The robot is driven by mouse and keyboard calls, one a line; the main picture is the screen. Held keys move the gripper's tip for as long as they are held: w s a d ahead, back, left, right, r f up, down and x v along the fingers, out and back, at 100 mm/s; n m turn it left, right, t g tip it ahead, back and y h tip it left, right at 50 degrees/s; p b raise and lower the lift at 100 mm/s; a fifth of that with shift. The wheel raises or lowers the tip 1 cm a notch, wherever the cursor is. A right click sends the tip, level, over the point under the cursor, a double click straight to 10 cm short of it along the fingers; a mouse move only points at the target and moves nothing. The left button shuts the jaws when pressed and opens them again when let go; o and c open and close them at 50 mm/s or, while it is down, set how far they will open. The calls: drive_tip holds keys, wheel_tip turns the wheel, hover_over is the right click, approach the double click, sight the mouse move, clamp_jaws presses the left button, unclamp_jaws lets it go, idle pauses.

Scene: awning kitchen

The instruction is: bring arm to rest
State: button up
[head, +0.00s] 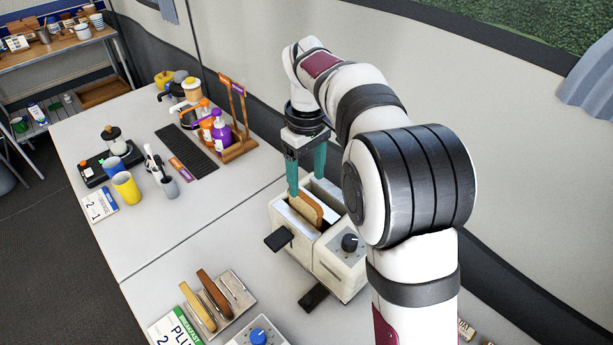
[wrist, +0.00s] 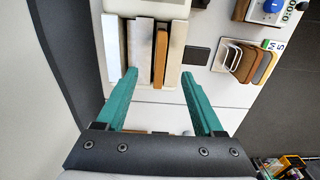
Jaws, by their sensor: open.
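My gripper (head: 306,178) has two teal fingers and points down just over the far end of the cream toaster (head: 338,262). The fingers are apart with nothing between them in the wrist view (wrist: 158,88). A slice of toast (head: 309,208) stands in one toaster slot with its top edge showing. In the wrist view the toast (wrist: 160,58) lies ahead of the fingertips, within the span between them. My arm hides part of the toaster's right side in the head view.
A rack with bread slices (head: 212,300) stands at the front left. A dark lever (head: 279,239) sticks out from the toaster. Bottles (head: 221,131), a yellow cup (head: 126,187) and a dark mat (head: 187,151) are at the back. The wall is close behind my arm.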

idle(0.5)
drive_tip(key=s+d+r+m+y, duration=0.1)
drive_tip(key=s+d+r+m, duration=0.2)
drive_tip(key=s, duration=0.6)
drive_tip(key=s+d+r+m, duration=0.1)
drive_tip(key=s+d+m, duration=0.3)
drive_tip(key=s, duration=0.5)
drive_tip(key=s+f+m, duration=0.2)
drive_tip(key=s+m, duration=0.1)
drive_tip(key=s, duration=0.3)
drive_tip(key=s+f+m, duration=0.3)
drive_tip(key=s+m, duration=0.1)
drive_tip(key=s, duration=0.3)
drive_tip(key=shift+s+d+f+m+y, duration=0.2)
drive_tip(key=shift+d+f+m+y, duration=0.1)
drive_tip(key=shift+y, duration=0.1)
